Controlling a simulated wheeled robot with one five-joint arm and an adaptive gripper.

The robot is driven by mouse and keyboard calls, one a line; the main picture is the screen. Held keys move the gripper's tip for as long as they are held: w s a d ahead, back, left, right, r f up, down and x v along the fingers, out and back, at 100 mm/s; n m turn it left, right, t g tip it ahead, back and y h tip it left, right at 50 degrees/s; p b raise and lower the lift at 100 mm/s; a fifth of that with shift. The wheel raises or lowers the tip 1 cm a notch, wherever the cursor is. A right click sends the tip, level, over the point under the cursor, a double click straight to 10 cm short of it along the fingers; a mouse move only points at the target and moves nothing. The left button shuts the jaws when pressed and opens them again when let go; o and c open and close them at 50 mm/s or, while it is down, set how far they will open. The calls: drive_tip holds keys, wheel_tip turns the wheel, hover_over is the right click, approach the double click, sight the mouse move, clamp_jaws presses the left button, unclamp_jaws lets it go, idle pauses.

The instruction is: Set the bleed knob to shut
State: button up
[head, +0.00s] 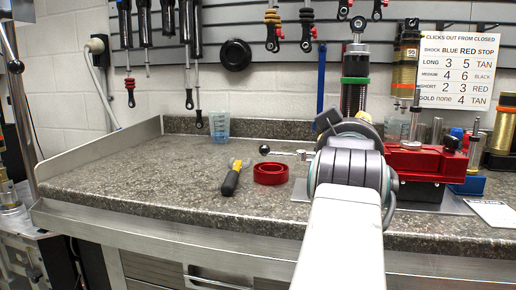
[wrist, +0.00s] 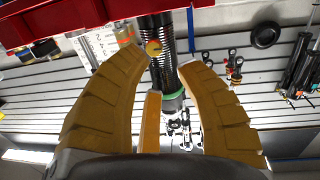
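An upright shock (head: 355,85) with a black spring and a green ring stands behind my arm in the head view. It appears upside down in the wrist view (wrist: 165,75). A small round gold knob (wrist: 153,47), which looks like the bleed knob, shows in front of the shock near the fingertips. Its setting is not readable. My gripper (wrist: 167,60) is open, its tan fingers spread on both sides of the knob and shock. I cannot tell if any finger touches the knob. My own arm hides the gripper and the knob in the head view.
A red vise (head: 425,165) stands right of my arm. A red ring (head: 270,173), a yellow-black tool (head: 232,178) and a blue cup (head: 219,126) sit on the granite bench (head: 130,185). A wall chart (head: 459,70) lists clicks. The bench's left part is mostly clear.

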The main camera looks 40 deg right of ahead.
drive_tip(key=shift+s+b+x, duration=0.15)
drive_tip(key=shift+b+x, duration=0.55)
drive_tip(key=shift+x, duration=1.2)
drive_tip(key=shift+s+b+x, duration=0.15)
drive_tip(key=shift+b+x, duration=0.55)
drive_tip(key=shift+x, duration=1.25)
drive_tip(key=shift+d+f, duration=0.1)
drive_tip(key=shift+f, duration=0.05)
drive_tip(key=shift+c, duration=0.2)
clamp_jaws()
